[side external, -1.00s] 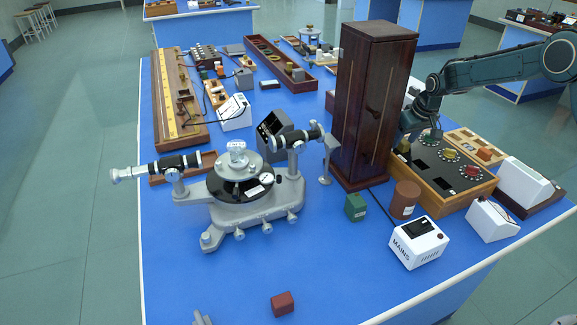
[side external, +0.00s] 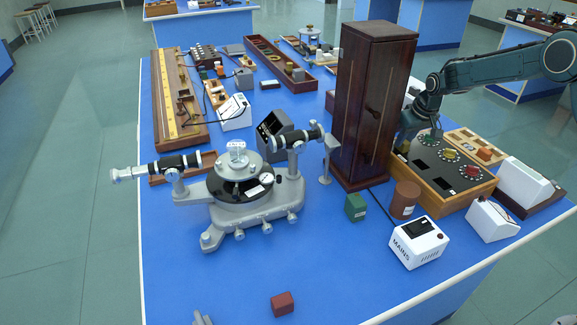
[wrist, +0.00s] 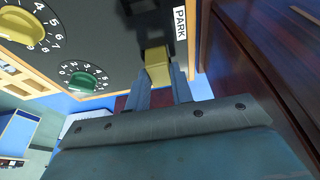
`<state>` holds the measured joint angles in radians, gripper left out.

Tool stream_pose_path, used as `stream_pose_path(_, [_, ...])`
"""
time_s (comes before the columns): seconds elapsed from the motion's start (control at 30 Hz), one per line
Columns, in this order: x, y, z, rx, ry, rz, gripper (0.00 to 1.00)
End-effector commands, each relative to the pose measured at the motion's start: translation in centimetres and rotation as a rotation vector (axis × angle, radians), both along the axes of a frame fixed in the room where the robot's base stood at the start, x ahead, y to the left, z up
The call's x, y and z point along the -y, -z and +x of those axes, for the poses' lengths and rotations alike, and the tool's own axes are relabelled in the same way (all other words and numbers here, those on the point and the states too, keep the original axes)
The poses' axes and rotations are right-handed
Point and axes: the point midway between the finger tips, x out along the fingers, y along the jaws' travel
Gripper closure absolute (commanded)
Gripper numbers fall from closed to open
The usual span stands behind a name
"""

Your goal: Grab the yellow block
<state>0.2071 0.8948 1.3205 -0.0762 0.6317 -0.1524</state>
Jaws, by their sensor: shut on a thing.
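The yellow block (wrist: 157,68) is between the two fingers of my gripper (wrist: 158,85) in the wrist view, close to the dark panel beside the PARK label. My gripper is shut on it. In the side view my gripper (side external: 404,138) is low over the far left corner of the wooden dial box (side external: 452,203), just right of the tall cabinet. The block is small and mostly hidden there. I cannot tell whether the block touches the panel.
The tall dark wooden cabinet (side external: 372,100) stands close on the left of my gripper. The box top has a yellow knob (wrist: 22,25), a green knob (wrist: 82,80) and dark recesses. A brown cylinder (side external: 405,198) and a white MAINS box (side external: 418,243) stand in front.

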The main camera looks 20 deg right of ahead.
Motion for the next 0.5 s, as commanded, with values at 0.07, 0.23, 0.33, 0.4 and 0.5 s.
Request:
stream_pose_path(0.07, [0.0,-0.3,0.0,0.001,0.0,0.0,0.99])
stream_pose_path(0.23, [0.0,-1.5,0.1,0.003,0.0,0.0,0.99])
stream_pose_path(0.33, [0.0,-2.8,0.1,0.004,0.0,-0.001,0.99])
stream_pose_path(0.4, [0.0,-3.8,0.1,0.004,0.0,-0.001,0.99])
stream_pose_path(0.5, [0.0,-5.7,0.1,0.005,-0.001,-0.001,0.99])
